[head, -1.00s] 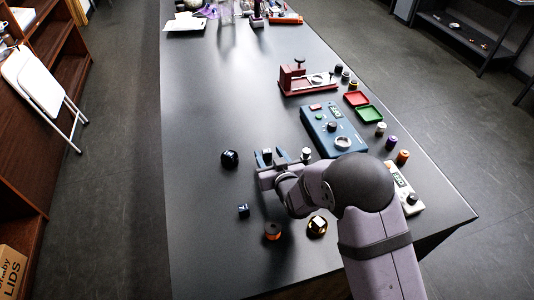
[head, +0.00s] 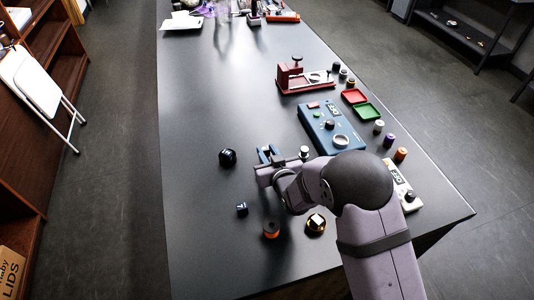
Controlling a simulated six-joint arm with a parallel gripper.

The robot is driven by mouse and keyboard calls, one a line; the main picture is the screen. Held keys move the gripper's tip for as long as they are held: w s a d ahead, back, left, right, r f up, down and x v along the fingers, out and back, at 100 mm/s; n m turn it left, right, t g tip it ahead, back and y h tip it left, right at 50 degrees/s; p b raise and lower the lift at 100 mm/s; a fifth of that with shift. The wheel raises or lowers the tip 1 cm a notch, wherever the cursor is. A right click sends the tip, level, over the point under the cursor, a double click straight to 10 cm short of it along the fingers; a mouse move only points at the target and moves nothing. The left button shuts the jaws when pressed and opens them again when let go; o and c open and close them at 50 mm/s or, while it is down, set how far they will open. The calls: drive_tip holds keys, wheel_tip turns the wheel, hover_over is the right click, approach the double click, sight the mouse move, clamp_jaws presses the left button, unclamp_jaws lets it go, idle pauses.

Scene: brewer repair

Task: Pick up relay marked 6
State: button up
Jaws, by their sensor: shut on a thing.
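My gripper (head: 267,155) is over the middle of the dark table, left of the blue tester box. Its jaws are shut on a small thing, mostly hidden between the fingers. I cannot read any mark on it, so I cannot tell whether it is the relay marked 6. A small dark cube (head: 242,209) with a pale mark on it lies on the table below and left of the gripper. Its mark is too small to read surely. A black round piece (head: 227,157) stands left of the gripper. A silver-topped piece (head: 304,152) is just right of the gripper.
An orange-and-dark cylinder (head: 271,230) and a gold-and-black piece (head: 316,224) stand in front. The blue tester box (head: 332,129), a red tray (head: 354,96), a green tray (head: 367,112) and a red fixture (head: 292,80) lie right. The left of the table (head: 195,110) is clear.

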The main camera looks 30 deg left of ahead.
wheel_tip(320, 180, up, 10)
drive_tip(key=b, duration=0.2)
drive_tip(key=shift+f+b, duration=0.25)
drive_tip(key=shift+b, duration=0.1)
